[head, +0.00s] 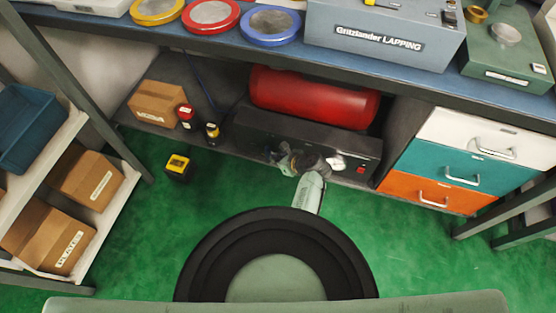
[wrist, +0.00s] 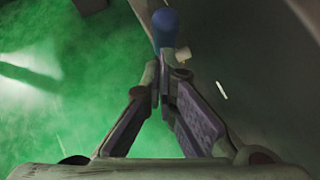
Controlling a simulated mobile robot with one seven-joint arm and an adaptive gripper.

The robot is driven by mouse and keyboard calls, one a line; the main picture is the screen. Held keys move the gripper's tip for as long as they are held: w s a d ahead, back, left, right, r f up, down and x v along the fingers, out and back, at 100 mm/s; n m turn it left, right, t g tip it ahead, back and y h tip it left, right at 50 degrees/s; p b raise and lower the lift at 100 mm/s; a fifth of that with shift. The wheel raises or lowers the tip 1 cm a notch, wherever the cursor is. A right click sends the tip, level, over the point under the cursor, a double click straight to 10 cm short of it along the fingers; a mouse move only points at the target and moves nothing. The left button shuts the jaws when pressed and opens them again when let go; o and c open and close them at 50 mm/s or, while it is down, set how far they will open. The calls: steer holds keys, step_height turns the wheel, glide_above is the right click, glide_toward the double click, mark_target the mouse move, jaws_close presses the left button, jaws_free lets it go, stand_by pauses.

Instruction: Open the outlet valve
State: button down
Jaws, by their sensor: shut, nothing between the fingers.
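A blue rounded handle (wrist: 165,28), which looks like the outlet valve's lever, shows at the top of the wrist view, just beyond my fingertips. I cannot tell whether they touch it. My gripper (wrist: 162,80) is shut and empty, with its two fingers meeting below the handle. In the head view my gripper (head: 288,158) is low at the front of a black box (head: 245,128) under a red tank (head: 315,97). My own wrist and gripper hide the valve in the head view.
A cardboard box (head: 158,102) and small bottles stand left on the low shelf. Drawers (head: 466,170) are at right, the bench (head: 290,55) overhead.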

steer(key=shift+r+p, duration=0.15)
steer(key=shift+p, duration=0.15)
steer(key=shift+w+a+r+h+p, duration=0.1)
steer(key=shift+a+h+p, duration=0.15)
steer(key=shift+p, duration=0.35)
steer(key=shift+p, duration=0.3)
